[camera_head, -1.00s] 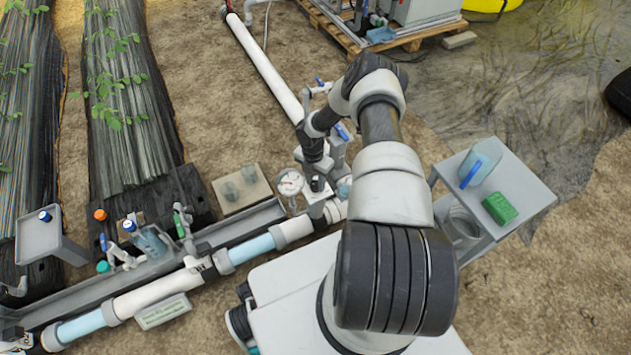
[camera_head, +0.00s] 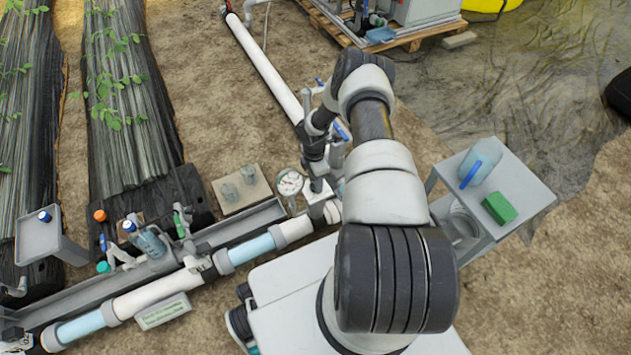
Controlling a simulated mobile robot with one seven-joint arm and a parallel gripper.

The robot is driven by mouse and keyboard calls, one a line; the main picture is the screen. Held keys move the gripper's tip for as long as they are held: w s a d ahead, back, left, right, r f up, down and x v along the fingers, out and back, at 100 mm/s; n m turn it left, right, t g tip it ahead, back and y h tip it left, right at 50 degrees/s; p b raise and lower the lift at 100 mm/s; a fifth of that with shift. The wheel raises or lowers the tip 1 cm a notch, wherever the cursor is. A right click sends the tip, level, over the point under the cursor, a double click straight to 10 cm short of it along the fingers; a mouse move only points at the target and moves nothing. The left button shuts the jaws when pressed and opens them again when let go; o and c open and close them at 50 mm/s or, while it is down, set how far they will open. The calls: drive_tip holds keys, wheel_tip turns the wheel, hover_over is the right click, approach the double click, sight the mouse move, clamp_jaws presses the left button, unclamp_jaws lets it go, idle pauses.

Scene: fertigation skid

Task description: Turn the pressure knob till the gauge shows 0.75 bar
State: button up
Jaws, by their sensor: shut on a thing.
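The pressure gauge (camera_head: 290,182) is a round white dial beside the pipe, left of my gripper. Its needle and scale are too small to read. The pressure knob (camera_head: 316,186) is a small dark knob on top of a grey valve body (camera_head: 317,198), just right of the gauge. My gripper (camera_head: 317,177) points down onto the knob and is shut on it. The fingers are small and dark, and they partly hide the knob.
A white and clear-blue pipe (camera_head: 150,298) runs below the gauge. Blue-handled valves (camera_head: 341,131) stand close behind my gripper. A slab with two cups (camera_head: 243,190) lies left.

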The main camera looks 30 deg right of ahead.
drive_tip(key=shift+m, duration=0.6)
drive_tip(key=o, duration=1.1)
drive_tip(key=shift+c, duration=0.2)
drive_tip(key=shift+r, duration=0.1)
wheel_tip(320, 180, up, 17)
drive_tip(key=p, duration=0.4)
drive_tip(key=shift+w+p, duration=0.35)
drive_tip(key=shift+w, duration=0.1)
drive_tip(key=shift+d, duration=0.1)
